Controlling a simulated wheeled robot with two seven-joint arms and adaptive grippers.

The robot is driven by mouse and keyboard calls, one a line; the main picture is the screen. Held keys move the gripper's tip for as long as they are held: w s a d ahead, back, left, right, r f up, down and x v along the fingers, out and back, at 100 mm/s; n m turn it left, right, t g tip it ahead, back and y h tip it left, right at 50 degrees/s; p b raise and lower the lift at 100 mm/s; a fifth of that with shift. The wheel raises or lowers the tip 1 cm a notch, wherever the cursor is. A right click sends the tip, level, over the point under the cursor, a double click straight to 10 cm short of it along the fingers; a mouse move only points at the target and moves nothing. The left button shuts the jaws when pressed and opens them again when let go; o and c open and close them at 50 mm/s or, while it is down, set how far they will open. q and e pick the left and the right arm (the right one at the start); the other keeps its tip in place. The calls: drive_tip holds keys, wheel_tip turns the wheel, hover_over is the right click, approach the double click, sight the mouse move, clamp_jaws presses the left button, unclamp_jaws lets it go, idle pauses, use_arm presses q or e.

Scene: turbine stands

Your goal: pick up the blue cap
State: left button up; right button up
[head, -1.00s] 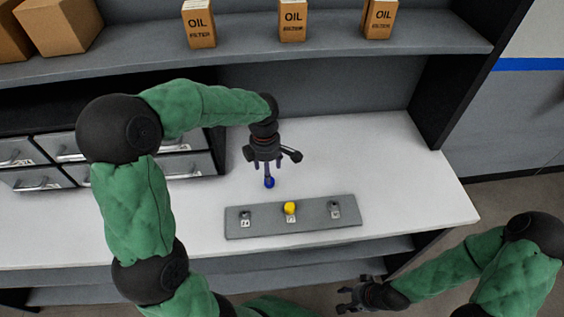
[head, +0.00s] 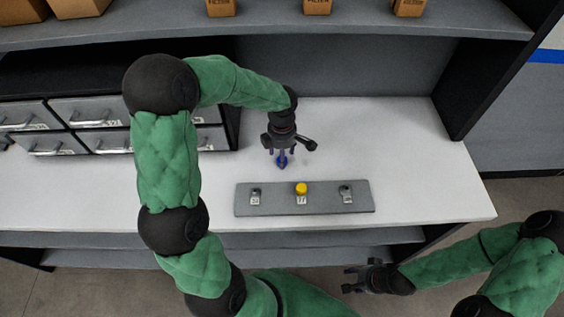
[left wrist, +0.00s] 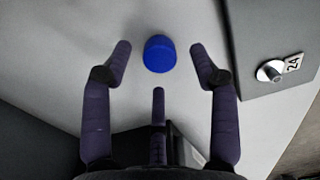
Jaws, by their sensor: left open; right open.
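The blue cap (head: 282,163) lies on the white worktop, just behind the grey stand plate. In the left wrist view the cap (left wrist: 160,53) sits between my left gripper's two outer fingertips, with clear gaps on both sides. My left gripper (head: 281,153) is open and points down over the cap; its fingers partly cover the cap in the head view. The third finger (left wrist: 158,100) shows below the cap in the wrist view. My right gripper (head: 348,280) is open and empty, in front of the worktop at the lower right.
The grey stand plate (head: 325,206) carries a yellow cap (head: 301,188) in the middle and a bare metal peg at each end. Grey drawers (head: 100,112) stand at the left. A shelf with boxes (head: 317,5) is above. The worktop right of the plate is clear.

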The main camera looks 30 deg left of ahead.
use_arm(q)
wheel_tip(320, 180, down, 2)
drive_tip(key=shift+f, duration=0.1)
drive_tip(key=c, duration=0.9)
